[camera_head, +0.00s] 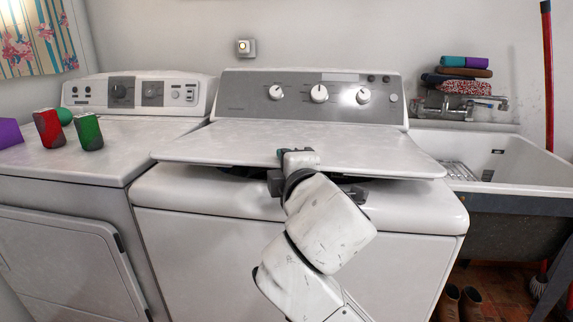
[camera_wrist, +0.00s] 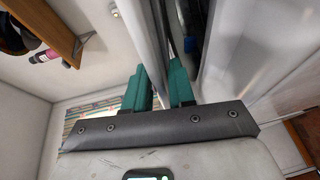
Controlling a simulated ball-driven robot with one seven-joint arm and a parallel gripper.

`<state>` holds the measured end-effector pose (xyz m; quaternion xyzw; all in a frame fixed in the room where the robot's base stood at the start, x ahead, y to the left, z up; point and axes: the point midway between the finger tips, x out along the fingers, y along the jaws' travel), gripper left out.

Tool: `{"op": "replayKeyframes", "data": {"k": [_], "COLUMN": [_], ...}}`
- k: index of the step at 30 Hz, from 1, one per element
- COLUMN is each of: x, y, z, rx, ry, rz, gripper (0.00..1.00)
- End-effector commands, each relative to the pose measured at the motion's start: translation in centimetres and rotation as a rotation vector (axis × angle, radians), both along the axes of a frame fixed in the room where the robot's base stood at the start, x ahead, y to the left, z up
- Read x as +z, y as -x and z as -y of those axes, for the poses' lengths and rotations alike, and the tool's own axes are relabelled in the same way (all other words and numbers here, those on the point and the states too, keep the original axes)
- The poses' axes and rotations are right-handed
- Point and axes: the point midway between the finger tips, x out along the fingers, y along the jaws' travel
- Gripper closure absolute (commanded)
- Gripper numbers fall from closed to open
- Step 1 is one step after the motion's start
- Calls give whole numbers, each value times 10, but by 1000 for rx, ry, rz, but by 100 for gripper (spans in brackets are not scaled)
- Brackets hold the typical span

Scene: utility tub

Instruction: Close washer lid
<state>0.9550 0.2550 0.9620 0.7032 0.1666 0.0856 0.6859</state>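The washer lid (camera_head: 222,150) is the white panel on top of the washer (camera_head: 190,200) in the middle of the head view. It is tilted low, with its front edge raised a little above the washer top and a dark gap under it. My gripper (camera_head: 286,168) is at the middle of the lid's front edge. In the wrist view the two green fingers (camera_wrist: 160,85) stand on either side of the lid's edge (camera_wrist: 147,35), a narrow space apart, and appear shut on it.
A sink (camera_head: 530,165) and folded cloths (camera_head: 465,75) are right. Boots (camera_head: 460,303) stand on the floor.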

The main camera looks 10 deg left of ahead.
Motion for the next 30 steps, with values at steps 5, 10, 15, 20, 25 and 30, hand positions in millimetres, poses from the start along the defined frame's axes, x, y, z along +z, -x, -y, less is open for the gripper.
{"op": "replayKeyframes", "data": {"k": [5,10,15,20,25,30], "x": [0,0,2,5,8,11], "y": [0,0,10,35,65,89], "z": [0,0,4,13,25,33], "rx": [0,-1,0,1,1,1], "ry": [0,0,-2,-4,-3,-2], "rz": [0,0,-2,-1,-2,-1], "gripper": [63,63,63,63,63,63]}}
